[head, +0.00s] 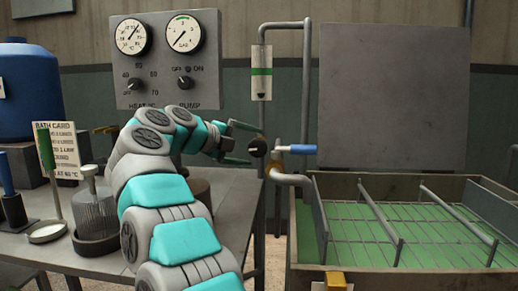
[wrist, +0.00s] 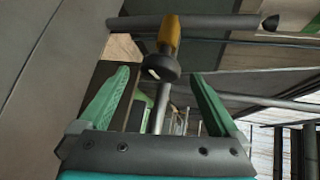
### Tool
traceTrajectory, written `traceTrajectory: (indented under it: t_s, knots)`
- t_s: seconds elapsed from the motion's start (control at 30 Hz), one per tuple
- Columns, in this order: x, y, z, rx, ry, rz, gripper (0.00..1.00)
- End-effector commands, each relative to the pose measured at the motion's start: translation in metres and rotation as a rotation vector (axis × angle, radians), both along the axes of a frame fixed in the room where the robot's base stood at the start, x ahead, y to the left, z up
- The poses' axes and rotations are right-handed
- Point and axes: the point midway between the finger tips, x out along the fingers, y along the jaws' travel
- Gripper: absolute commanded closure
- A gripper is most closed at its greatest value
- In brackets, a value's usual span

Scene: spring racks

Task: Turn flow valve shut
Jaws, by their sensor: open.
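A small black round knob (head: 258,147) with a pale mark sits on the upright pipe below the flow gauge. I take it to be the flow valve; no label shows on it. In the wrist view the knob (wrist: 160,68) sits on a brass stem (wrist: 170,32) under a grey pipe. My gripper (head: 252,145) is open, with one finger above and one below the knob's level in the head view. In the wrist view my gripper (wrist: 160,75) has its green fingers on either side of the knob, with gaps. Nothing is held.
A blue lever handle (head: 298,149) sits just right of the knob, above a bent pipe (head: 290,179). The flow gauge (head: 261,72) is above. A gauge panel (head: 167,60) stands behind my arm.

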Motion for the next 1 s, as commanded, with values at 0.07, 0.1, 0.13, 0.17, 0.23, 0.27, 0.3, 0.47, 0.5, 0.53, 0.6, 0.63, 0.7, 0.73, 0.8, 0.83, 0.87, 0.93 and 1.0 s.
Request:
traceTrajectory:
  t_s: [0.07, 0.1, 0.13, 0.17, 0.23, 0.27, 0.3, 0.47, 0.5, 0.53, 0.6, 0.63, 0.7, 0.73, 0.8, 0.83, 0.87, 0.93, 1.0]
  knots:
    - [0.009, -0.008, -0.005, 0.000, 0.001, -0.002, 0.02]
    - [0.013, -0.012, -0.007, 0.000, 0.001, -0.002, 0.02]
    - [0.016, -0.015, -0.008, 0.000, 0.001, -0.002, 0.02]
    - [0.019, -0.017, -0.009, 0.001, 0.001, -0.002, 0.02]
    - [0.024, -0.021, -0.010, 0.000, -0.001, 0.000, 0.02]
    - [0.025, -0.022, -0.011, -0.001, -0.001, 0.001, 0.02]
    - [0.027, -0.023, -0.011, -0.001, -0.001, 0.001, 0.02]
    - [0.027, -0.023, -0.012, -0.001, -0.001, 0.001, 0.02]
    - [0.027, -0.023, -0.012, -0.001, -0.001, 0.001, 0.02]
    - [0.027, -0.024, -0.012, -0.001, -0.001, 0.001, 0.02]
    - [0.027, -0.023, -0.012, -0.001, -0.001, 0.001, 0.10]
    - [0.027, -0.024, -0.012, -0.001, -0.001, 0.001, 0.13]
    - [0.027, -0.024, -0.012, -0.001, -0.001, 0.001, 0.21]
    - [0.027, -0.024, -0.012, -0.001, -0.001, 0.001, 0.25]
    - [0.027, -0.024, -0.012, -0.001, -0.001, 0.000, 0.32]
    - [0.027, -0.024, -0.012, -0.001, -0.001, 0.000, 0.36]
    - [0.027, -0.024, -0.012, -0.001, -0.001, 0.000, 0.39]
    - [0.027, -0.024, -0.012, -0.001, -0.001, 0.000, 0.47]
    - [0.027, -0.024, -0.012, 0.000, 0.000, 0.000, 0.55]
